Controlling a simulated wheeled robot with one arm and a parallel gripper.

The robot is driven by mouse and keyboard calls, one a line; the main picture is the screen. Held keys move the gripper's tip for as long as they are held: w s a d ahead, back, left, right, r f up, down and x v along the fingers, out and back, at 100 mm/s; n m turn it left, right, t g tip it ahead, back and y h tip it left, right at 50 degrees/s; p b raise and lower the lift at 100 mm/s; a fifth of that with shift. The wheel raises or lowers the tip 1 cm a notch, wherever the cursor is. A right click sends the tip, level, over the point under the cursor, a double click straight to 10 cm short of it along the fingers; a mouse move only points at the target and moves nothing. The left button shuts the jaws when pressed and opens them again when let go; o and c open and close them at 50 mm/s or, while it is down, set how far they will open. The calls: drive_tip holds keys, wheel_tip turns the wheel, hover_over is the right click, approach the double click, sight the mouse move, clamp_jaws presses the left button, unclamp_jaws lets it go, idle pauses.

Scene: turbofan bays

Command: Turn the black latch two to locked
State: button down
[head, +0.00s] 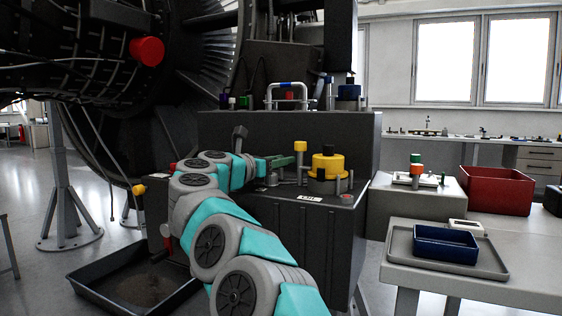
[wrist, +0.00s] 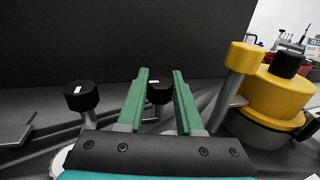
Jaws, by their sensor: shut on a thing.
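My gripper (wrist: 160,76) has its two green fingers on either side of a black-capped latch (wrist: 160,94) and is shut on it. The fingers hide parts of its sides. A second black-capped latch (wrist: 80,97), with a small white mark on its cap, stands apart to the left. I cannot read which latch is numbered two. In the head view my gripper (head: 283,161) reaches over the top of the dark bay unit (head: 310,222), and the held latch is hard to make out there.
A yellow-capped latch (wrist: 243,58) and a yellow round fitting (wrist: 275,97) with a black knob stand close on the right. A dark wall (head: 300,135) rises behind. A table with a tray (head: 400,258) and blue bin (head: 446,243) is at right.

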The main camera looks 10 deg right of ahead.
drive_tip(key=shift+f+n+t+y+b, duration=0.15)
drive_tip(key=shift+n+t+y+b, duration=0.2)
drive_tip(key=shift+b, duration=0.55)
drive_tip(key=shift+f+n+t+y+b, duration=0.15)
drive_tip(key=shift+n+t+y+b, duration=0.3)
drive_tip(key=shift+t+y+b, duration=0.35)
drive_tip(key=shift+d+n+t+y+b, duration=0.15)
drive_tip(key=shift+n+t+y+b, duration=0.6)
drive_tip(key=shift+n+y+b, duration=0.4)
drive_tip(key=shift+n+t+y+b, duration=0.25)
drive_tip(key=shift+t+y+b, duration=0.05)
drive_tip(key=shift+y, duration=0.2)
drive_tip(key=n+y, duration=0.1)
drive_tip(key=n+t+y, duration=0.1)
drive_tip(key=shift+r+y, duration=0.4)
drive_tip(key=shift+n+t+y+p, duration=0.5)
drive_tip(key=shift+n+y+p, duration=0.45)
drive_tip(key=shift+y, duration=0.55)
drive_tip(key=shift+n, duration=0.25)
drive_tip(key=shift+f+y, duration=0.1)
drive_tip(key=shift+y, duration=0.3)
